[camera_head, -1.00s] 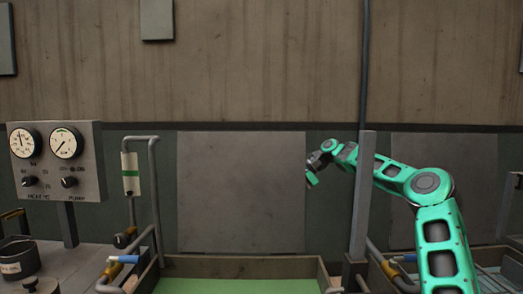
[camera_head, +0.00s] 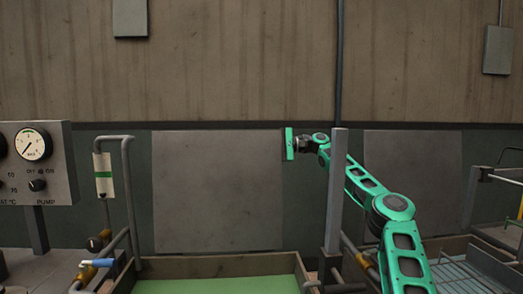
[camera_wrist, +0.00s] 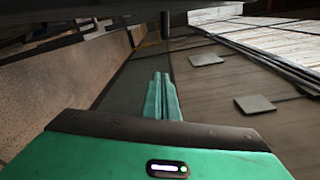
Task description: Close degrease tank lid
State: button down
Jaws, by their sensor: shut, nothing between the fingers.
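A tank with green liquid (camera_head: 215,286) and a brown rim (camera_head: 215,265) is at the bottom centre of the head view. A large grey flat panel (camera_head: 217,190) stands upright behind it; it looks like the raised lid, but I cannot tell for sure. My gripper (camera_head: 289,143) is near the upper right edge of this panel, above the tank's level. Whether it touches the panel is unclear. In the wrist view its two green fingers (camera_wrist: 162,95) are together, with nothing between them.
A grey post (camera_head: 335,190) stands between the green tank and a right-hand tank with a rack (camera_head: 465,277). A similar panel (camera_head: 412,180) is behind that tank. A bent pipe (camera_head: 130,190) and a gauge box (camera_head: 38,165) are at left.

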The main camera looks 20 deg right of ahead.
aim_at(242, 144)
jog(key=shift+s+a+r, duration=0.2)
jog(key=shift+s+a, duration=0.05)
jog(key=shift+a, duration=0.75)
jog(key=shift+s+a+r, duration=0.2)
jog(key=shift+s+a, duration=0.1)
jog(key=shift+a, duration=0.7)
jog(key=shift+s+a+r, duration=0.2)
jog(key=shift+s+a, duration=0.05)
jog(key=shift+a, duration=0.75)
